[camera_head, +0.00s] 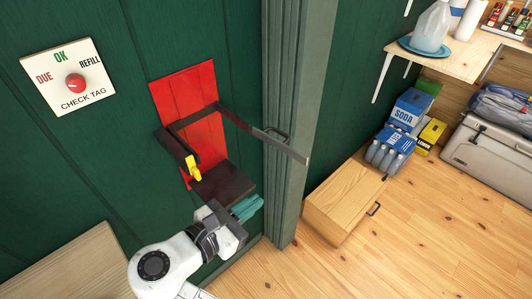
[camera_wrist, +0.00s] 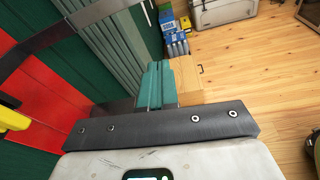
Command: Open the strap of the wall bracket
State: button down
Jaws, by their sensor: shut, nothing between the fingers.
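The wall bracket (camera_head: 224,181) is dark brown and fixed in front of a red panel (camera_head: 189,87) on the green wall. Its dark strap (camera_head: 238,121) stands swung out, its free end reaching right across the green post in the head view. A yellow latch piece (camera_head: 193,167) sits at the bracket's left side. The strap (camera_wrist: 36,42) and yellow piece (camera_wrist: 12,118) also show at the left of the wrist view. My gripper (camera_head: 248,208) has teal fingers, shut and empty, below and right of the bracket shelf. The fingers also show in the wrist view (camera_wrist: 157,85).
A ridged green post (camera_head: 283,80) stands right of the bracket. A wooden cabinet (camera_head: 342,203) with a dark handle is on the floor beyond it. A sign with a red knob (camera_head: 76,83) hangs at left. Open wooden floor (camera_head: 400,240) lies at right.

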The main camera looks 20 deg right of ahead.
jog(key=n+t+h, duration=0.1)
jog(key=n+h, duration=0.1)
send_near(282, 150)
jog(key=p+x, duration=0.2)
jog(key=x, duration=0.4)
jog(key=shift+w+d, duration=0.3)
jog(key=shift+w, duration=0.05)
jog(key=shift+d+r+t+p, duration=0.1)
jog(key=shift+t+p, duration=0.2)
jog(key=shift+d+r+n+p, duration=0.1)
jog(key=shift+d+n+p, duration=0.15)
jog(key=shift+p, duration=0.3)
jog(key=shift+d+r+n+t+y+p, duration=0.1)
jog(key=shift+d+n+t+y+p, duration=0.2)
jog(key=shift+n+t+y+p, duration=0.5)
jog(key=shift+w+d+f+m+p, duration=0.15)
jog(key=shift+d+f+m+p, duration=0.2)
jog(key=shift+p, duration=0.35)
jog(key=shift+d, duration=0.15)
